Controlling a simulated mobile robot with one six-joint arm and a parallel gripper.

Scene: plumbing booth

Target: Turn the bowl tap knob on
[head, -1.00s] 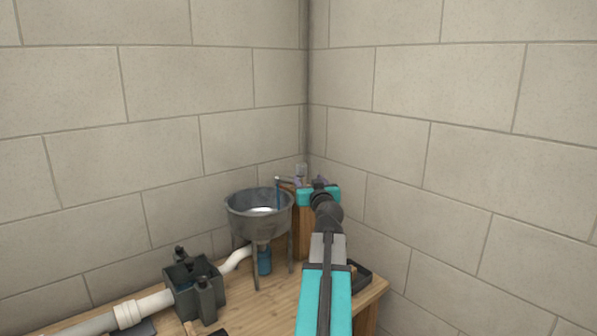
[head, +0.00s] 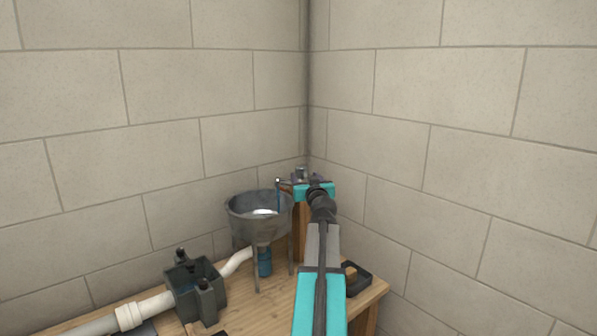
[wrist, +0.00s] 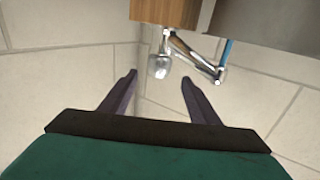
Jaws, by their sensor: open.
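The bowl tap is a chrome arm (wrist: 192,52) with a rounded chrome knob (wrist: 158,67) at one end, beside a wooden post (wrist: 165,10). In the head view the tap (head: 286,182) reaches over the grey metal bowl (head: 257,218). A thin blue strip (wrist: 226,50) is at its spout end; I cannot tell whether it is water. My gripper (wrist: 158,76) is open, with the knob between or just beyond its fingertips in the wrist view. No contact is clear. In the head view my gripper (head: 306,179) is at the post top, partly hidden by my arm.
The bowl stands on legs on a wooden bench (head: 260,312). A white pipe (head: 150,303) and a dark clamp-like fixture (head: 195,288) are at left. A small black tray (head: 358,283) lies right of my arm. Block walls meet close behind the tap.

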